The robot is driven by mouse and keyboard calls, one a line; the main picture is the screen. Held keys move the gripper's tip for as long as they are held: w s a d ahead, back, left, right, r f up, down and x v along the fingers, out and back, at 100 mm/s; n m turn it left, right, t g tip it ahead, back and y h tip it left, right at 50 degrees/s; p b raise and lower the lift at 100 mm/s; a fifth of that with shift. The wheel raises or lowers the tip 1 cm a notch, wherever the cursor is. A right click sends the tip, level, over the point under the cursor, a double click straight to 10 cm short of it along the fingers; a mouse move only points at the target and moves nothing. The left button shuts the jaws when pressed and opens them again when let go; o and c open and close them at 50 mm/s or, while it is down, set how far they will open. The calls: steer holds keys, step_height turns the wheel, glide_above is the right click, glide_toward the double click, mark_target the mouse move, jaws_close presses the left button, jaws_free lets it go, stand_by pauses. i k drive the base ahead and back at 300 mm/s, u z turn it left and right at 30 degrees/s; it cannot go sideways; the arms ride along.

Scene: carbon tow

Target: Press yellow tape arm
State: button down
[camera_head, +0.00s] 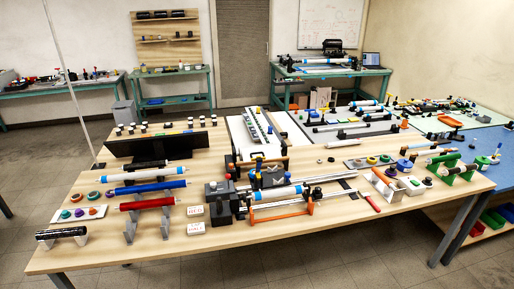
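A winding rig (216,197) with dark grey blocks stands at the middle of the wooden table, with a white and blue roller (277,193) and metal rails running to the right. An orange frame (281,214) sits along its front. A small yellow part (257,156) shows at the top of a post behind the roller. It is too small to tell whether this is the yellow tape arm or whether it is raised or pressed. I see no gripper or arm of mine in this view.
A rack at the left of the table holds a blue roller (150,187) and a red roller (147,203). A black roller (61,233) lies at the near left corner. White boxes (195,228) sit near the front edge. The floor in front is clear.

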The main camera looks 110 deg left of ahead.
mark_target(259, 159)
steer(key=u, duration=4.5)
steer(key=i, duration=0.15)
steer(key=z, duration=1.15)
steer(key=k, duration=0.2)
steer(key=u, duration=1.55)
steer(key=i, duration=0.1)
steer(key=z, duration=0.5)
steer(key=i, duration=1.45)
steer(key=u, duration=0.15)
